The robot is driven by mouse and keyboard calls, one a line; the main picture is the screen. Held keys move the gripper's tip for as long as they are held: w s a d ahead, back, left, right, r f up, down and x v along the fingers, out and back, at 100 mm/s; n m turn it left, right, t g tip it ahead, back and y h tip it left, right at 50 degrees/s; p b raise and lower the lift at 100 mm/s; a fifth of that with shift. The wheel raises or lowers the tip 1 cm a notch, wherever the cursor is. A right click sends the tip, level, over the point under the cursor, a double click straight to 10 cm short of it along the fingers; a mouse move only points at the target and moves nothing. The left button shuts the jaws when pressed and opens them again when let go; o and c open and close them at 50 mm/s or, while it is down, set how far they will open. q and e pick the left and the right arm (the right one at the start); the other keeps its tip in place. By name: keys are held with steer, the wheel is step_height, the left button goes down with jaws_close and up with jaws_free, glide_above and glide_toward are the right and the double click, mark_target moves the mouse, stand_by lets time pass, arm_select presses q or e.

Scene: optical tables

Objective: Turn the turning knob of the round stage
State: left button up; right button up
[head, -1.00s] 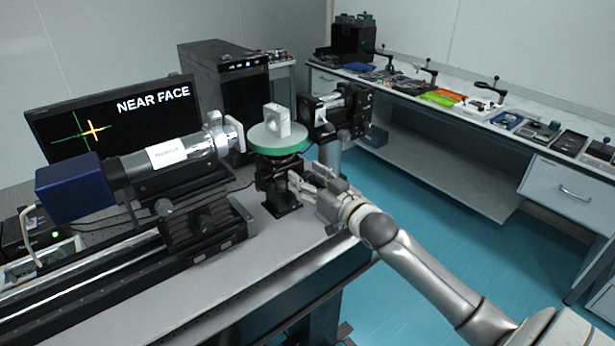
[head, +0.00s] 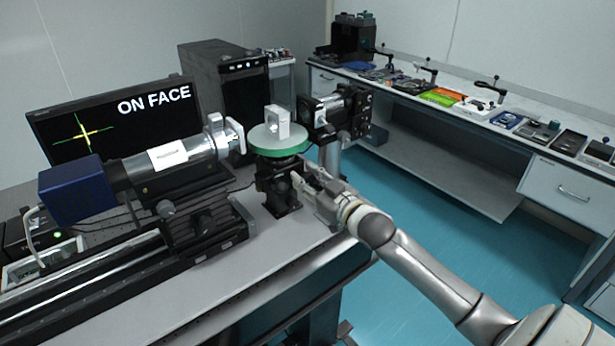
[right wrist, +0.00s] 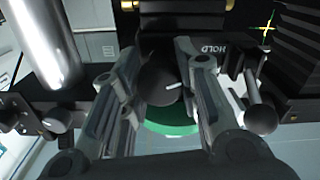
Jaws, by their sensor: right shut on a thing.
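The round stage (head: 277,142) has a green rim and a pale top, and a white square block with a round hole (head: 277,124) stands on it. Its turning knob (right wrist: 158,88) is dark and round with a white mark, and shows between my fingers in the right wrist view. My right gripper (head: 298,180) reaches in from the right below the stage and is shut on the knob. In the head view the fingers hide the knob. The monitor (head: 110,118) reads "ON FACE", with a yellow cross lying almost over a green one. My left gripper is not in view.
A blue-ended tube instrument (head: 75,190) on a black rail stands left of the stage. A dark optical unit (head: 340,112) stands close behind it on the right. A second bench (head: 470,118) with small parts runs along the wall, with open floor between.

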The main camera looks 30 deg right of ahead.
steer(key=o, duration=1)
steer(key=shift+o, duration=0.2)
steer(key=shift+s, duration=0.1)
steer(key=shift+s+f, duration=0.1)
steer(key=shift+s, duration=0.45)
steer(key=s, duration=1)
steer(key=shift+s+d, duration=0.4)
steer(key=shift+d, duration=0.05)
